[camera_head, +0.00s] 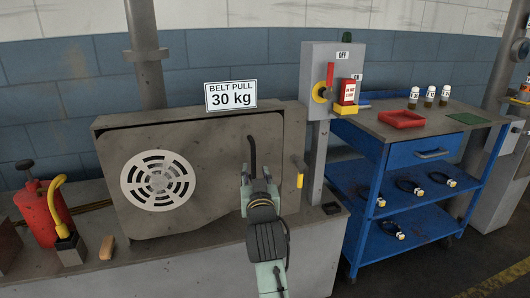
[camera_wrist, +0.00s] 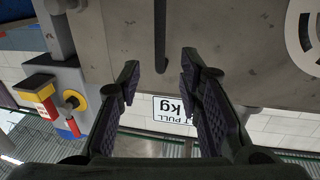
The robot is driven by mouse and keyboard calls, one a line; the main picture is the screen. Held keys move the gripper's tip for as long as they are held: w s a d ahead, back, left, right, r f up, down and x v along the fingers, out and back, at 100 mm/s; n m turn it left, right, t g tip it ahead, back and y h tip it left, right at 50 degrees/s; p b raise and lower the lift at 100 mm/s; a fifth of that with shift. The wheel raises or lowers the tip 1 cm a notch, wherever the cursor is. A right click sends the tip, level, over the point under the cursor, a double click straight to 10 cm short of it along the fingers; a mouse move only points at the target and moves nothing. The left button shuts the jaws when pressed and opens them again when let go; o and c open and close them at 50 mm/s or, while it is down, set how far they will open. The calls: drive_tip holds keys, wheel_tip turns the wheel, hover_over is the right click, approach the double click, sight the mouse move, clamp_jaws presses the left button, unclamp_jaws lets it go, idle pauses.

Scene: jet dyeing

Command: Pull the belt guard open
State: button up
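The belt guard (camera_head: 215,150) is a grey, worn panel with a round white vent (camera_head: 158,181) on its left. A dark upright bar handle (camera_head: 252,153) stands near its right side. The handle also shows in the wrist view (camera_wrist: 160,38), at the top middle against the grey panel (camera_wrist: 225,40). My gripper (camera_head: 258,178) is in front of the guard at the handle's lower end. In the wrist view my gripper (camera_wrist: 159,66) is open, its two dark fingers apart. The handle's end lies about midway between the fingertips in that view; I cannot tell whether they touch it.
A "BELT PULL 30 kg" sign (camera_head: 231,95) tops the guard. A yellow-tipped lever (camera_head: 299,174) and a switch box (camera_head: 333,72) with a red tag (camera_head: 348,92) are close on the right. A blue cart (camera_head: 413,153) stands further right, a red can (camera_head: 42,210) at left.

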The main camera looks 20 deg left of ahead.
sight(253, 157)
drive_tip(key=p+x, duration=0.1)
drive_tip(key=x, duration=0.9)
drive_tip(key=shift+w+a+p, duration=0.15)
drive_tip(key=shift+w+p, duration=0.15)
drive_tip(key=shift+p, duration=0.05)
drive_tip(key=shift+c, duration=0.3)
clamp_jaws()
